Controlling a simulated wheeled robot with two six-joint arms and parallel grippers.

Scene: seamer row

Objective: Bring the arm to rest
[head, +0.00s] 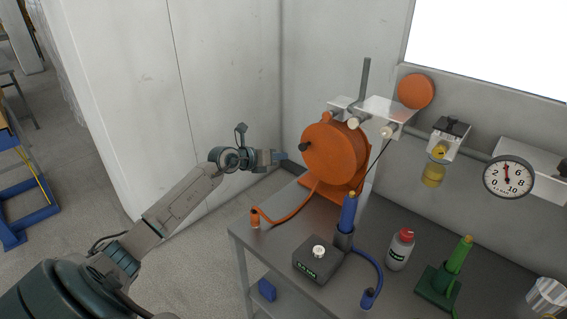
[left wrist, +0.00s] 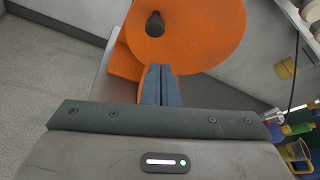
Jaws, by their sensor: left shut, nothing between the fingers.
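My left arm comes in from the lower left in the head view. Its gripper (head: 281,156) is in the air beside the orange reel (head: 335,152), left of its face. In the left wrist view the two blue fingers (left wrist: 161,84) are together with nothing between them. The orange reel (left wrist: 200,30), with its dark knob (left wrist: 155,24), lies beyond the fingertips. I cannot tell whether the fingertips touch the reel. My right gripper is in neither view.
The grey metal table (head: 290,246) holds a dark box with a white knob (head: 318,252), a blue tool (head: 348,212), a red-capped bottle (head: 400,249) and a green tool (head: 459,255). A gauge (head: 509,177) is on the wall. Bare floor lies left of the table.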

